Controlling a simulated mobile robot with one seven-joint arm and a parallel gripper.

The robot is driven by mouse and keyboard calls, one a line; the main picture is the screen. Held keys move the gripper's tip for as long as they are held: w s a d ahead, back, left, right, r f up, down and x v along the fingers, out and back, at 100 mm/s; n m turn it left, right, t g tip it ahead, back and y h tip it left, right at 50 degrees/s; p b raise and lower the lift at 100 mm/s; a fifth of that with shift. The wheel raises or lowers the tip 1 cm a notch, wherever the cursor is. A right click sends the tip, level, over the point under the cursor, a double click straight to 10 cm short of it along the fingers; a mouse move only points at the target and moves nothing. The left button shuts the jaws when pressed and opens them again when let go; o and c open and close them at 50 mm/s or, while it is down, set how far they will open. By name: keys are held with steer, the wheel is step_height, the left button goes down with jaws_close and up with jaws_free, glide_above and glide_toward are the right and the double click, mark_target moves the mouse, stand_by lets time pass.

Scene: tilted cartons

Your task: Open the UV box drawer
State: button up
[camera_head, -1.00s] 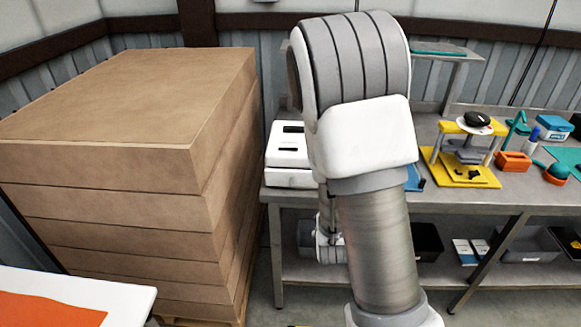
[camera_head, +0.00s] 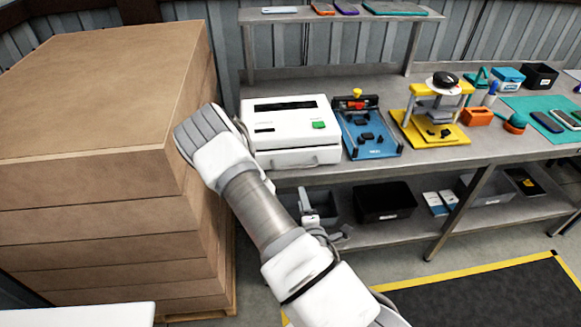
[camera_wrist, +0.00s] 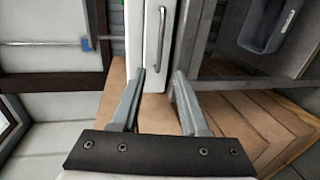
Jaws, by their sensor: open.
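The white UV box (camera_head: 290,108) stands on the left end of the workbench, with a dark slot and a green patch on top. Its drawer front (camera_head: 300,157) looks flush with the box. In the wrist view the drawer handle (camera_wrist: 164,28), a slim grey bar, runs upright on the white front (camera_wrist: 152,50). My gripper (camera_wrist: 159,74) is open and empty, its fingertips below the handle in that picture and apart from it. In the head view my arm covers the box's lower left corner, and I cannot make out the fingers.
A tall stack of brown cartons (camera_head: 95,130) stands close to the left of the box and arm. A blue fixture (camera_head: 368,137) and a yellow stand (camera_head: 430,125) are to its right. A black bin (camera_head: 385,200) sits on the lower shelf.

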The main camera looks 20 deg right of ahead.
mark_target(294, 168)
steer(key=b+x, duration=0.4)
steer(key=x, duration=1.3)
steer(key=shift+d+b, duration=0.1)
steer(key=shift+b, duration=0.25)
steer(key=shift+c, duration=0.2)
jaws_close()
stand_by(0.7)
